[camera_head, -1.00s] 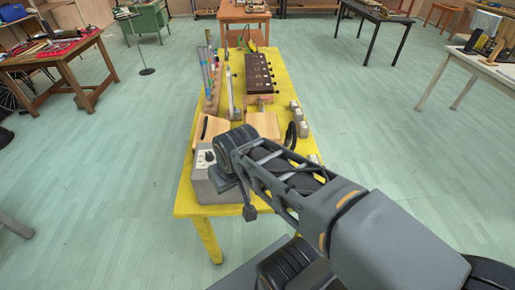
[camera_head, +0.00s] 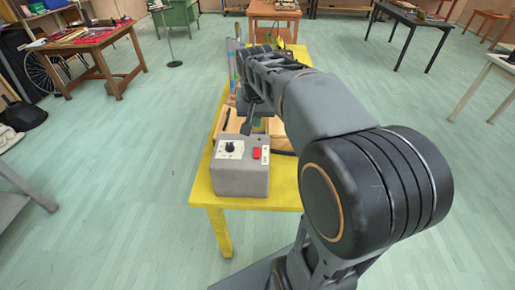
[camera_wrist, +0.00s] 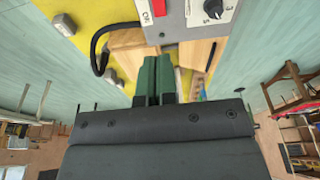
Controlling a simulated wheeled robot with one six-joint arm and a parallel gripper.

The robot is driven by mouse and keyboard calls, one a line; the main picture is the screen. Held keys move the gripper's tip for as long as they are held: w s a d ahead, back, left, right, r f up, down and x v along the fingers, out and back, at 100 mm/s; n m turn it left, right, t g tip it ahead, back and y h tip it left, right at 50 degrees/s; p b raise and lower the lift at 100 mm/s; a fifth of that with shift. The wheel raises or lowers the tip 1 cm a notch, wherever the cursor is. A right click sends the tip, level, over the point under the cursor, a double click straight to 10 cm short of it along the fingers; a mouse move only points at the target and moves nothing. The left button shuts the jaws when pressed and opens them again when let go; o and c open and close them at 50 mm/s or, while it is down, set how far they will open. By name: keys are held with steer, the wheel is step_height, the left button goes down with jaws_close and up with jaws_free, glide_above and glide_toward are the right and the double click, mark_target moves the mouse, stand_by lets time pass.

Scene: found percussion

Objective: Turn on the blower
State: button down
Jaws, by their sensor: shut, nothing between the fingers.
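The blower appears to be the grey box (camera_head: 240,181) at the near end of the yellow table. Its top has a black dial (camera_head: 230,147) on a white plate and a red switch (camera_head: 256,154) to the right. In the wrist view the grey box (camera_wrist: 185,28) is at the top edge, with the red switch (camera_wrist: 159,8) and the numbered dial (camera_wrist: 214,8) partly cut off. My gripper's green fingers (camera_wrist: 153,72) are together and empty, pointing toward the box and apart from it in the picture. In the head view my arm passes above and behind the box; the fingertips are hard to make out.
The yellow table (camera_head: 276,197) also bears wooden pieces (camera_head: 229,120), partly hidden by my arm. A black hose (camera_wrist: 98,50) curves beside the box in the wrist view. Other tables, such as a brown one (camera_head: 97,48), stand farther off. The floor left of the yellow table is clear.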

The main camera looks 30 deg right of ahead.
mark_target(257, 149)
steer(key=shift+w+d+r, duration=0.1)
steer(key=shift+w+d, duration=0.2)
steer(key=shift+w, duration=0.05)
steer(key=x, duration=1.4)
steer(key=shift+s+d, duration=0.1)
